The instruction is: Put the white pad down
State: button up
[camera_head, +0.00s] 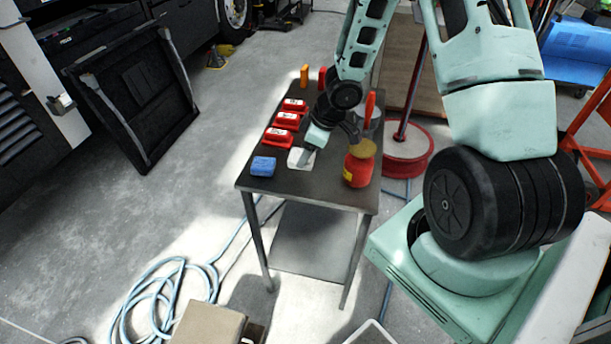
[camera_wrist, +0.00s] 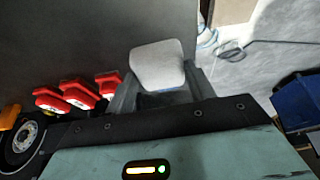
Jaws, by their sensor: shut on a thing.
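The white pad (camera_head: 300,158) is at the front part of the small dark table (camera_head: 268,192), between a blue block and a red pot. My gripper (camera_head: 306,156) is shut on the white pad, with its fingers on both sides of it. In the wrist view the pad (camera_wrist: 158,66) shows pale and rounded between the fingertips (camera_wrist: 160,84). I cannot tell whether the pad touches the tabletop or is held just above it.
A blue block (camera_head: 263,166) lies left of the pad. Several red boxes (camera_head: 286,120) line the table's left side. A coiled blue hose (camera_head: 165,295) lies on the floor.

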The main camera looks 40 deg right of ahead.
aim_at(306, 179)
notch_tip(306, 179, down, 6)
jog(key=b, duration=0.2)
jog(key=shift+b, duration=0.3)
jog(key=shift+s+f, duration=0.1)
jog(key=shift+f, duration=0.2)
jog(key=shift+c, duration=0.6)
jog(key=o, duration=1)
jog(key=shift+f, duration=0.1)
